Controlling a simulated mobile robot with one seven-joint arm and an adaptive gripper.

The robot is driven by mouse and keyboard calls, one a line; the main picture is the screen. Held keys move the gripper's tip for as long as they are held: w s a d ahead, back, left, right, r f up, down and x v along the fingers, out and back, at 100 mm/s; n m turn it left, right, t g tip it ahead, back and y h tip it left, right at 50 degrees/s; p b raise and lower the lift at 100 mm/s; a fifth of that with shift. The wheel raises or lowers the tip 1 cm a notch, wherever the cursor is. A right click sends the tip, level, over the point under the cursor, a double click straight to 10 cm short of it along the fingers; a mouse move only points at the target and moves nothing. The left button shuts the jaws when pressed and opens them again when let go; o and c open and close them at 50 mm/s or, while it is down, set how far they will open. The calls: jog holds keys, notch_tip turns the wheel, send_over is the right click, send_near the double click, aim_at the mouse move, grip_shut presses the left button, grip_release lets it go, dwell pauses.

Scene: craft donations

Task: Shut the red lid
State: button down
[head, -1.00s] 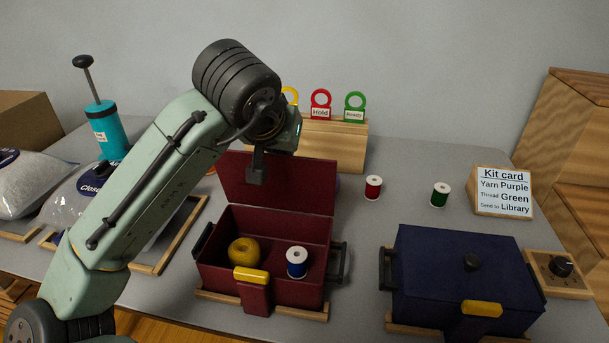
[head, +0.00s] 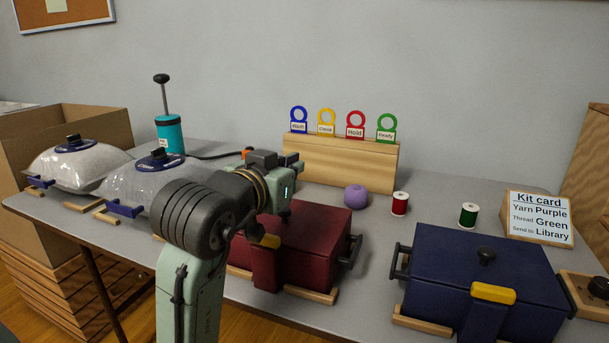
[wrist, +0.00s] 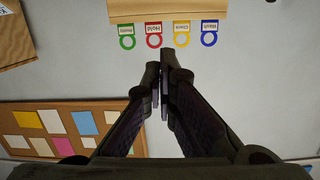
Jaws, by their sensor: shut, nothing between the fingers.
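The red box (head: 296,262) stands on the table left of the blue box. Its red lid (head: 318,221) lies down flat over the box, covering the inside. A dark knob (head: 285,214) shows on top of the lid, and a yellow-topped latch (head: 265,241) is at the front. My arm hides the lid's left part, so I cannot tell if any small gap remains there. My gripper (wrist: 163,72) is shut and empty. In the wrist view it points toward the wall and the tag rack. In the head view my wrist hides its fingers, above the red lid.
The blue box (head: 480,270) is closed at the right. A wooden rack (head: 340,160) with coloured ring tags stands behind. Purple yarn (head: 356,196), a red spool (head: 400,204), a green spool (head: 468,215) and the kit card (head: 539,219) are on the table. Clear bags (head: 150,185) lie left.

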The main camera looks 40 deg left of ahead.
aim_at(288, 210)
jog(key=s+f+b, duration=0.1)
jog(key=s+f+t+b, duration=0.1)
jog(key=b, duration=0.1)
jog(key=shift+d+f, duration=0.25)
jog(key=shift+s+d+f+t+y+b, duration=0.2)
jog(key=shift+s+f+t+y+b, duration=0.35)
jog(key=shift+t+b, duration=0.4)
jog(key=shift+s+d+f+b, duration=0.1)
jog(key=shift+s+f+b, duration=0.15)
jog(key=shift+s+b, duration=0.15)
